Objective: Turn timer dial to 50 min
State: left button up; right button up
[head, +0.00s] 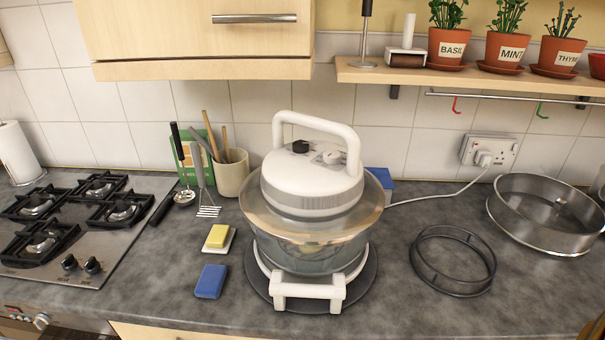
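A white halogen oven lid (312,182) with a raised loop handle (318,122) sits on a glass bowl (312,247) in the middle of the worktop. On top of the lid are a black knob (300,146) and a lighter, partly white control (332,157). They are too small to read any markings or settings, and I cannot tell which one is the timer dial. The bowl rests in a white stand (308,291) on a dark round mat. Neither of my grippers can be made out in this view.
A gas hob (75,225) is at left. A utensil pot (231,172), yellow sponge (217,236) and blue block (211,281) lie left of the oven. A wire ring (452,260), metal ring (549,214) and power cable (440,195) are at right. A shelf (470,76) overhangs behind.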

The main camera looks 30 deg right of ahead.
aim_at(331, 157)
jog(key=z, duration=1.3)
